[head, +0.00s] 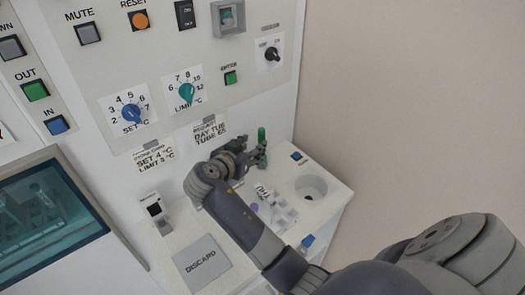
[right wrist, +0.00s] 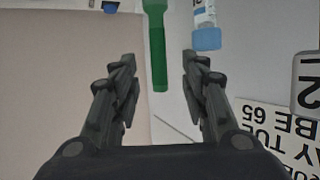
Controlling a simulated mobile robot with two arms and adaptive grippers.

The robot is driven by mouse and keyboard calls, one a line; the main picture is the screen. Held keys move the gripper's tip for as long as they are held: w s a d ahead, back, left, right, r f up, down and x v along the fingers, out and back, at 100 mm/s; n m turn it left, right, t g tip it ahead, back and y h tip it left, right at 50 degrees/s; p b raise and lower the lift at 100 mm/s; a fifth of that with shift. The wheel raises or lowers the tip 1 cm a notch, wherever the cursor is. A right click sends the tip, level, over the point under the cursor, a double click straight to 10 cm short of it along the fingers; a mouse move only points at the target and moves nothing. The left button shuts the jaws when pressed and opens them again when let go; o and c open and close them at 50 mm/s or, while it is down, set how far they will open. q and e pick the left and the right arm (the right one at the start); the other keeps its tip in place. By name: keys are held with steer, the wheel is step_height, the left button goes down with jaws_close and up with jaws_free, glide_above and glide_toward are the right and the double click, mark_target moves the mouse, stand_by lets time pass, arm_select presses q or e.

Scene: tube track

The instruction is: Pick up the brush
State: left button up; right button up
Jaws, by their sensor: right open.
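A green handle, which looks like the brush (head: 261,136), stands up by the panel wall, at the tip of my right gripper (head: 258,157). In the right wrist view the brush (right wrist: 157,50) comes down from the top edge between the two fingers of my right gripper (right wrist: 159,62). There is a gap on both sides, and neither finger visibly touches it. The fingers are open. The far end of the brush is cut off in the wrist view, and its lower part is hidden in the head view. My left gripper is not in view.
A blue-capped tube (right wrist: 207,37) is close to one finger. Below my arm are a white rack (head: 279,212), a round hole (head: 311,187) and a DISCARD plate (head: 202,262). The control panel (head: 215,55) rises behind. The beige wall at right is bare.

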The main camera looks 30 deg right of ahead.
mark_target(260, 139)
steer(key=shift+x, duration=0.9)
steer(key=p+x, duration=0.1)
steer(key=x, duration=0.1)
steer(key=r+p+x, duration=0.1)
steer(key=p+x, duration=0.1)
steer(key=shift+w+d+f, duration=0.15)
steer(key=shift+d, duration=0.35)
steer(key=shift+w+d+f, duration=0.2)
steer(key=shift+d+f, duration=0.05)
steer(key=shift+d, duration=0.05)
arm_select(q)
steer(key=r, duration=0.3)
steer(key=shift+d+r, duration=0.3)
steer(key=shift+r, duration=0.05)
arm_select(e)
steer(key=shift+a, duration=0.1)
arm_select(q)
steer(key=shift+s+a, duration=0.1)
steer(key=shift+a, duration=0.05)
arm_select(e)
jaws_close()
